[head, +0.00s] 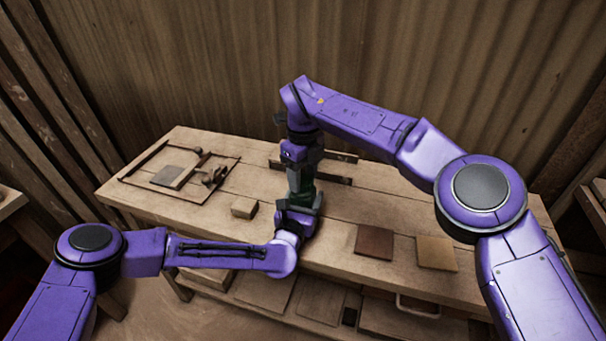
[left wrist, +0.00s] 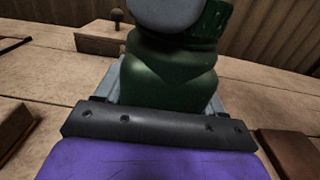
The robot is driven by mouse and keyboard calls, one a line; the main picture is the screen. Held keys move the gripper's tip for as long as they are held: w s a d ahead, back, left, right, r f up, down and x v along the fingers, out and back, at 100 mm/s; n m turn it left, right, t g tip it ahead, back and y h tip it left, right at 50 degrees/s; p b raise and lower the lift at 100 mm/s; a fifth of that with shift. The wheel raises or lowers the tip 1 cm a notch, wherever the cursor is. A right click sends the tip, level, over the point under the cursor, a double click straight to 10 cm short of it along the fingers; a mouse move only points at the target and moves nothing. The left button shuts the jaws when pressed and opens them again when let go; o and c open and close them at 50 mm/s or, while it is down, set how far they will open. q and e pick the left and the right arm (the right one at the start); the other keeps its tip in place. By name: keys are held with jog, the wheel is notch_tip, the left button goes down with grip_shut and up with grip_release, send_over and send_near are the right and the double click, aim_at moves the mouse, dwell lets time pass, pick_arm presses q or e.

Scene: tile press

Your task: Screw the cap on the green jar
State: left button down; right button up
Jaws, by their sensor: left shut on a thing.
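The green jar (left wrist: 165,80) stands upright in my left gripper (head: 299,203), which is shut on its body. It shows close up in the left wrist view; in the head view only a dark green part (head: 303,196) shows between my grippers. My right gripper (head: 302,172) points down from above, right over the jar. In the left wrist view a ridged green part (left wrist: 213,18), seemingly the cap, is at the jar's top. A grey rounded part (left wrist: 165,12), likely a right fingertip, covers some of it. Whether the right jaws are closed on the cap is hidden.
On the wooden bench (head: 385,207) a small wooden block (head: 244,207) lies left of the jar. A brown tile (head: 374,242) and a tan tile (head: 436,252) lie to the right. A framed outline with tools (head: 205,175) is at the back left. A dark rail stands behind.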

jog(key=m, duration=0.5)
jog(key=o, duration=1.2)
jog(key=shift+o, duration=0.2)
notch_tip(320, 180, up, 8)
jog(key=shift+f, duration=0.2)
pick_arm(q)
jog(key=shift+c, duration=0.2)
grip_release()
